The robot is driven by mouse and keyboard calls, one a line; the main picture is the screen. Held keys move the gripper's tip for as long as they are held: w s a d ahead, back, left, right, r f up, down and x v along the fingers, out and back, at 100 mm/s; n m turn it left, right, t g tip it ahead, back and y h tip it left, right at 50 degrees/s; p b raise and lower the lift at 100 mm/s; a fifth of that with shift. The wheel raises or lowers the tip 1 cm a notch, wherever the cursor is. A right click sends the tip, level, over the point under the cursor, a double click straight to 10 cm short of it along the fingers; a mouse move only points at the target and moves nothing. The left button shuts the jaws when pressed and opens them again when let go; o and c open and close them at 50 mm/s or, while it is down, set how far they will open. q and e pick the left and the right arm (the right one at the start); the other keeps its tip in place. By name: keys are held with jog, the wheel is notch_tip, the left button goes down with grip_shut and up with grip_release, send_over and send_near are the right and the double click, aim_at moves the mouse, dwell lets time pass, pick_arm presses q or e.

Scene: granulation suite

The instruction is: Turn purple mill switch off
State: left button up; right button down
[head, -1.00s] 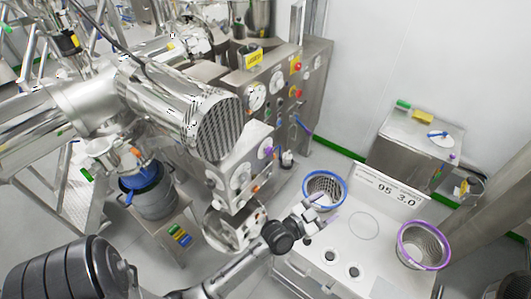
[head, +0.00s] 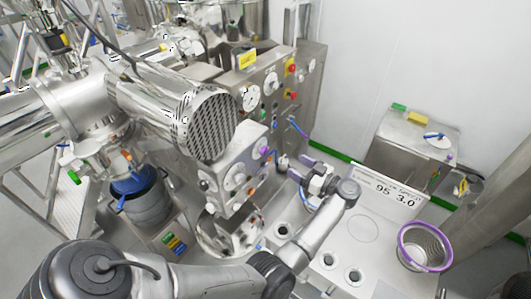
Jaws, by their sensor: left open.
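The purple switch (head: 264,152) sits on the upper right part of the front of the mill's steel control box (head: 217,173), beside grey dials. My left gripper (head: 299,168) is open and empty. Its fingers point toward the box, a short way to the right of the purple switch and apart from it in the picture. Whether the switch stands on or off is too small to tell. My right gripper is not in view.
A steel panel (head: 275,85) with gauges and red and yellow buttons stands behind the box. A white bench (head: 385,262) at right holds a purple-rimmed sieve (head: 425,247) and a display (head: 391,190). A blue-rimmed sieve is mostly hidden behind my left gripper.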

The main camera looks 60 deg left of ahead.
aim_at(267, 152)
pick_arm(q)
jog(key=shift+g+h, duration=0.3)
jog(key=shift+g, duration=0.1)
jog(key=p+x, duration=0.4)
jog(key=x, duration=0.7)
jog(key=shift+s+a, duration=0.25)
jog(key=shift+a, duration=0.1)
jog(key=shift+p+x, duration=0.3)
jog(key=shift+x, duration=0.55)
jog(key=shift+f, duration=0.15)
jog(key=c, duration=0.9)
jog(key=shift+c, duration=0.2)
